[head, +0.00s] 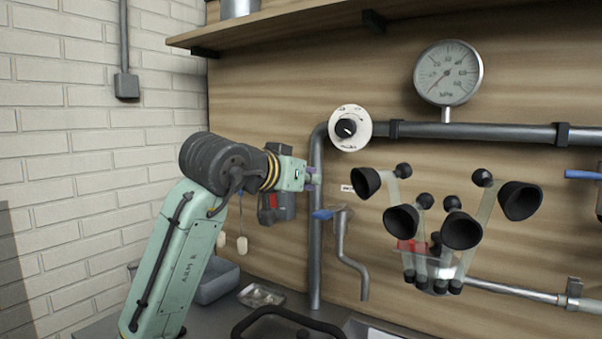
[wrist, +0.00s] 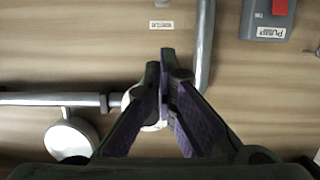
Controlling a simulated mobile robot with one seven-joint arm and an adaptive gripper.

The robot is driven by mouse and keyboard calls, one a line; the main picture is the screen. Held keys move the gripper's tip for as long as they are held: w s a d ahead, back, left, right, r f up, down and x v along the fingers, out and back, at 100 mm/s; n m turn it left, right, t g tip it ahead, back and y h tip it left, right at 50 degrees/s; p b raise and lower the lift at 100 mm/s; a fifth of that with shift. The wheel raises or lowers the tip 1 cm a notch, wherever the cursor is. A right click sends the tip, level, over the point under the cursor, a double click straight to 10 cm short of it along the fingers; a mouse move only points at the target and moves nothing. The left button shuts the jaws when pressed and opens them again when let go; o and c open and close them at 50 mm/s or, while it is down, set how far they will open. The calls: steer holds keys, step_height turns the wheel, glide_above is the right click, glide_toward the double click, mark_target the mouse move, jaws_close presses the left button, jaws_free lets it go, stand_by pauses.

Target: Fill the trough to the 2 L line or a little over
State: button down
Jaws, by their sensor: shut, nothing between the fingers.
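My gripper (head: 315,178) is shut and empty in front of the vertical pipe (head: 316,255), left of and below the round white dial with a black knob (head: 349,128). In the wrist view my closed fingers (wrist: 166,62) partly cover the dial (wrist: 133,97). A tap with a blue lever (head: 322,214) and a bent grey spout (head: 353,262) is on the wall below my gripper. A pale edge (head: 375,329) shows at the bottom of the head view; I cannot tell whether it is the trough. No 2 L line or water level is visible.
A pressure gauge (head: 448,72) sits above the horizontal pipe (head: 480,132). A cluster with several black cups (head: 462,230) hangs at right. A grey pump box with a red switch (wrist: 270,18) is on the wall. A grey bin (head: 218,284) and black handle (head: 285,313) are below.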

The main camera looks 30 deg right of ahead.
mark_target(320, 214)
steer(key=w+d+f+p, duration=0.1)
steer(key=d+f, duration=0.1)
steer(key=w+d+f+p, duration=0.1)
steer(key=d+f, duration=0.1)
steer(key=shift+w, duration=0.2)
steer(key=shift+f, duration=0.55)
